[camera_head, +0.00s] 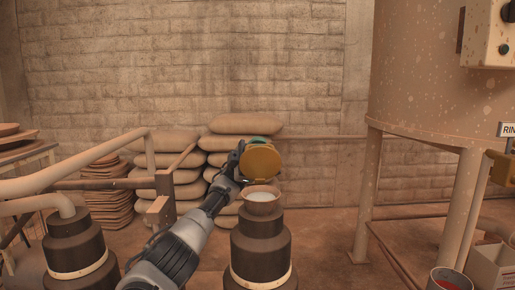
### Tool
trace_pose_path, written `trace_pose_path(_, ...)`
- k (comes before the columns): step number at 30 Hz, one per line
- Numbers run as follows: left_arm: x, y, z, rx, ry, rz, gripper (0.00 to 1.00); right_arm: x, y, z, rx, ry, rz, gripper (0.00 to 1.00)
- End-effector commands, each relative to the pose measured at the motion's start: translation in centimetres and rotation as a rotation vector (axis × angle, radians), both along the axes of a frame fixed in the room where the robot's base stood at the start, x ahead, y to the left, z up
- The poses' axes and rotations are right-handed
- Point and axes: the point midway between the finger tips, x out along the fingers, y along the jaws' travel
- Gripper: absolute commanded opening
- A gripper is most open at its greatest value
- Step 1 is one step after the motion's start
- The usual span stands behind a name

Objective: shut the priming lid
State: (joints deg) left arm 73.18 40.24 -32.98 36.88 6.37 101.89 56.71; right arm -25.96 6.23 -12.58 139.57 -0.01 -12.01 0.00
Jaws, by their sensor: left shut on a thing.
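The priming lid, a round ochre disc (264,163), stands raised and nearly upright at the back of an open cup. A teal edge shows at its top. The priming cup (262,203) sits on top of a dark stepped cylinder (260,245), and pale liquid shows inside it. My left arm comes from the lower left, and my left gripper (243,158) is at the lid's left edge, shut on it. The fingertips are partly hidden by the lid. My right gripper is not in view.
A second dark cylinder (75,250) with a curved pipe and a railing (90,165) stand at left. Stacked sacks (240,125) lie behind against the brick wall. At right are a large tank (435,90) on legs, a bucket (448,281) and a carton (490,266).

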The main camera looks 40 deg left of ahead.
Motion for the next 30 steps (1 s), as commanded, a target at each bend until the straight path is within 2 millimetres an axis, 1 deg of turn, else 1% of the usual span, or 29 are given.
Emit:
trace_pose_path(1,-0.09,-0.01,0.3,-0.002,-0.008,-0.003,0.0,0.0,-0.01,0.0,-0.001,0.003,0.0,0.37)
trace_pose_path(11,-0.1,-0.03,0.3,-0.002,-0.008,-0.003,0.0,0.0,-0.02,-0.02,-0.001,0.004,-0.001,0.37)
trace_pose_path(12,-0.1,-0.03,0.3,-0.002,-0.008,-0.003,0.15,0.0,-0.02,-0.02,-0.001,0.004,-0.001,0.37)
trace_pose_path(16,-0.09,-0.03,0.23,-0.002,-0.007,-0.003,0.35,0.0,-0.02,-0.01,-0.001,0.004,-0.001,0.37)
trace_pose_path(30,-0.01,0.0,0.01,-0.001,0.0,0.0,0.36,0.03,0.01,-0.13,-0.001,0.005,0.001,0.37)
